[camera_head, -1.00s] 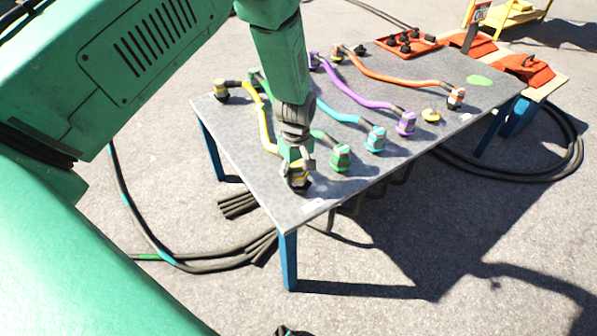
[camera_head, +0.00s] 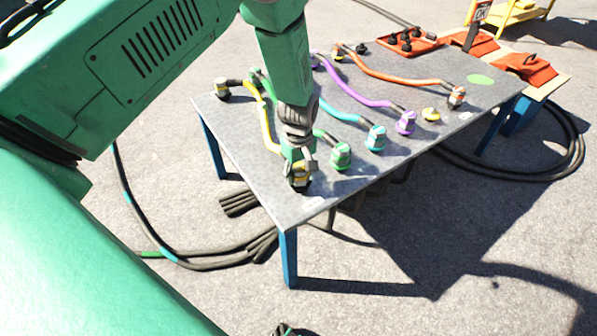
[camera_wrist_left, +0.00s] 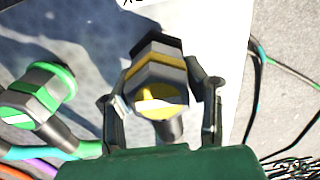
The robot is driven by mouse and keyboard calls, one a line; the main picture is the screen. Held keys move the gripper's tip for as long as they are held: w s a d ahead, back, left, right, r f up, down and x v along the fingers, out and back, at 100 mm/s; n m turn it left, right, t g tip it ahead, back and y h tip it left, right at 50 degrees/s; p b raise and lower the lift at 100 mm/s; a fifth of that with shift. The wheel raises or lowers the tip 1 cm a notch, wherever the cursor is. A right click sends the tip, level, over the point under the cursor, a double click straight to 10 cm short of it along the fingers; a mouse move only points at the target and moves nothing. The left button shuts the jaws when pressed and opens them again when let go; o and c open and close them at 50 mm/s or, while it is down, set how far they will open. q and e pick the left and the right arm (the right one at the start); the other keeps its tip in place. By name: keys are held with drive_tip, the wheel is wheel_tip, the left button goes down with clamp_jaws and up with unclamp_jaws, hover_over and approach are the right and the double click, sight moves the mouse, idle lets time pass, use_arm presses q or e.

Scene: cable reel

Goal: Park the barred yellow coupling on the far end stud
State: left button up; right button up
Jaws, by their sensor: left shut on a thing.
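The barred yellow coupling (camera_wrist_left: 160,90) is a grey body with a yellow ring and a yellow face crossed by a pale bar. My left gripper (camera_wrist_left: 161,96) has one finger on each side of it and is shut on it. In the head view the left gripper (camera_head: 300,165) points down at the table's near corner, with the coupling (camera_head: 300,184) low between its fingers, at or just above the tabletop. The yellow cable (camera_head: 266,128) runs back towards another yellow coupling (camera_head: 222,91) at the left edge. I cannot make out the far end stud. My right gripper is not in view.
The green coupling (camera_head: 341,156) stands close to the right of my left gripper. Cyan (camera_head: 375,139), purple (camera_head: 405,123) and orange (camera_head: 456,97) couplings follow along the grey table (camera_head: 400,165).

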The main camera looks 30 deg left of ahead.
use_arm(q)
drive_tip(key=shift+f, duration=0.2)
drive_tip(key=o, duration=1.4)
drive_tip(key=shift+c, duration=0.2)
wheel_tip(320, 180, up, 12)
drive_tip(key=shift+f, duration=0.1)
